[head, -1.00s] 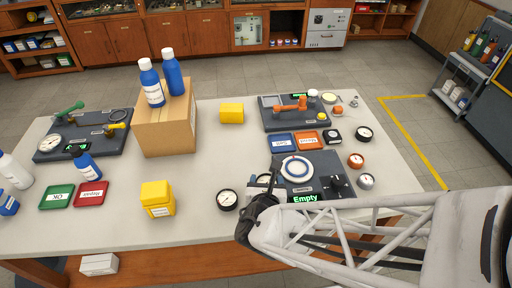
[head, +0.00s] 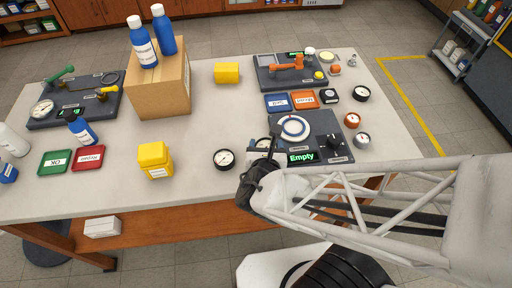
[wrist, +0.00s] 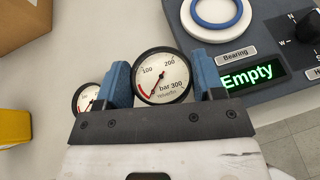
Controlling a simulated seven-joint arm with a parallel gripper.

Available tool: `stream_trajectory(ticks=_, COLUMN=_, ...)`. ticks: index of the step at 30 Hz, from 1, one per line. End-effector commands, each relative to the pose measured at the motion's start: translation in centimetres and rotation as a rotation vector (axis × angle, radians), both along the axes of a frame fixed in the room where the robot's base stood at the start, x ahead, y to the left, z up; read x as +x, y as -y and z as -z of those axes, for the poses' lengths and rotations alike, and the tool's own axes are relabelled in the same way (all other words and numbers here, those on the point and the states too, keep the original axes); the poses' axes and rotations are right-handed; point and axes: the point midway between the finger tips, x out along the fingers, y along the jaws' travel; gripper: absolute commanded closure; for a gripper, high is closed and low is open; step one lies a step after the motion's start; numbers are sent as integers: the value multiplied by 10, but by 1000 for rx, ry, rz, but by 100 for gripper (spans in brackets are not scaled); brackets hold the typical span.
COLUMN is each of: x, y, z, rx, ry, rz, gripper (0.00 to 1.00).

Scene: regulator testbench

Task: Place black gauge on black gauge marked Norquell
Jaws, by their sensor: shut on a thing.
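A white-faced gauge with a black rim (wrist: 162,77) stands between the two blue fingers of my gripper (wrist: 160,68), which is shut on it. Its scale reads up to 300 bar; the small name on its face is not clearly legible. A second black-rimmed gauge (wrist: 88,98) lies on the bench just left of the gripper; the head view also shows it (head: 224,158). Another black gauge (head: 361,93) lies at the right side of the bench. I cannot read which gauge is marked Norquell. In the head view my gripper (head: 263,156) mostly hides the held gauge.
A dark panel (head: 318,123) with a blue-white ring (head: 294,128), a knob and an "Empty" display (head: 302,158) is right of the gripper. Orange (head: 352,120) and grey (head: 362,141) gauges lie beyond it.

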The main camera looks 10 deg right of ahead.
Motion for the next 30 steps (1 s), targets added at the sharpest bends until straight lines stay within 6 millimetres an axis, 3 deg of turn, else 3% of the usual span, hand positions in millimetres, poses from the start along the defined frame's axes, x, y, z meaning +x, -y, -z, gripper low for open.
stream_trajectory(ticks=11, x=-10, y=-4, z=-6, rx=-3, ry=3, rz=-23, gripper=64)
stream_trajectory(ticks=30, x=-50, y=-18, z=-23, rx=-13, ry=6, rz=-123, gripper=64)
